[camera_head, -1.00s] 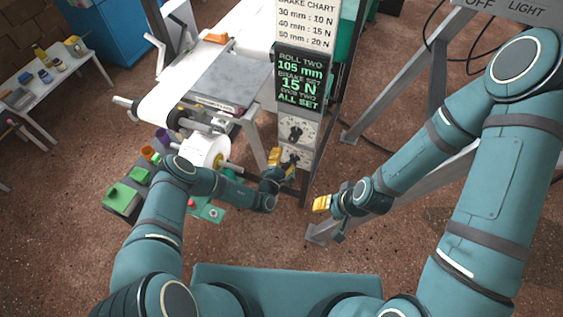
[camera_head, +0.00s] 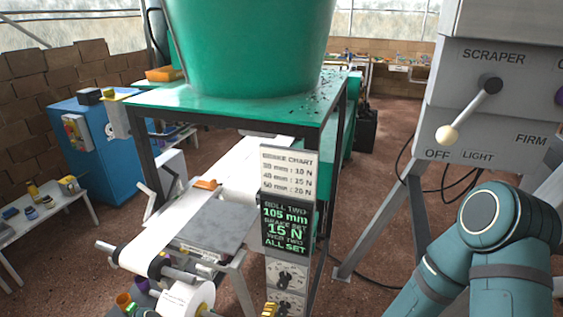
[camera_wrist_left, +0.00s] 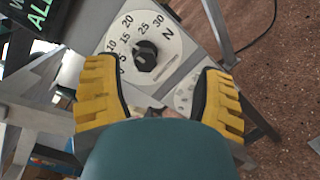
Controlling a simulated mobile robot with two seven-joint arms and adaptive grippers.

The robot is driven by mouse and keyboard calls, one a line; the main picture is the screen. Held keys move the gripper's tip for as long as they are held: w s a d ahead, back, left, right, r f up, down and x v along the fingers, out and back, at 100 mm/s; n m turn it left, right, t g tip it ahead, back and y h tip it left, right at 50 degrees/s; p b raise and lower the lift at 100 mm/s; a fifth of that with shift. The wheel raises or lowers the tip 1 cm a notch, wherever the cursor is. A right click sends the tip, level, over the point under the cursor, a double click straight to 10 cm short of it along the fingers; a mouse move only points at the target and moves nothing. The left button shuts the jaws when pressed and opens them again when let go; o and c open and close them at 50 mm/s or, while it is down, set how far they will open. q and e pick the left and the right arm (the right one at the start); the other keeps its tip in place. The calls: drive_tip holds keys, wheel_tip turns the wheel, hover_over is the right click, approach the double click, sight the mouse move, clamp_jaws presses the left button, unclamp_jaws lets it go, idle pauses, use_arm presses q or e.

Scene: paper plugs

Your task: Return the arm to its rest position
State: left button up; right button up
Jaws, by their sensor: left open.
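My left gripper shows in the left wrist view (camera_wrist_left: 160,105), its two yellow-padded fingers wide apart with nothing held between them. Beyond the fingers is a brake dial (camera_wrist_left: 145,50) with a black knob and numbers in N. In the head view, only a yellow tip of the left gripper (camera_head: 269,310) shows at the bottom edge, by the dial panel (camera_head: 287,285). My right arm is at the lower right of the head view. Its gripper is out of the picture.
The display post (camera_head: 286,225) reads 105 mm, 15 N, ALL SET. A paper conveyor (camera_head: 150,245) and paper roll (camera_head: 187,300) stand left of it. A green tub (camera_head: 250,45) sits on a green table (camera_head: 215,105). A grey scraper machine (camera_head: 500,100) stands at the right.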

use_arm(q)
drive_tip(key=s+d+r+m+g+h+b, duration=0.1)
drive_tip(key=s+d+m+g+h+b, duration=0.1)
drive_tip(key=s+d+m+g+h, duration=0.65)
drive_tip(key=s+a+f+m+g+y+b, duration=0.1)
drive_tip(key=s+a+m+g+y+b, duration=0.3)
drive_tip(key=s+g, duration=0.65)
drive_tip(key=s+a+r+m+t+y+b, duration=0.1)
drive_tip(key=s+a+m+t+y, duration=0.1)
drive_tip(key=a+y, duration=0.2)
drive_tip(key=s+a+r+m+t+y+b, duration=0.1)
drive_tip(key=a+m+t+y+b, duration=0.1)
drive_tip(key=a+y, duration=0.3)
drive_tip(key=shift+s+a+r+t, duration=0.15)
drive_tip(key=shift+s+a+t, duration=0.35)
drive_tip(key=shift+a, duration=1.75)
drive_tip(key=shift+w+m, duration=0.1)
drive_tip(key=shift+m, duration=0.15)
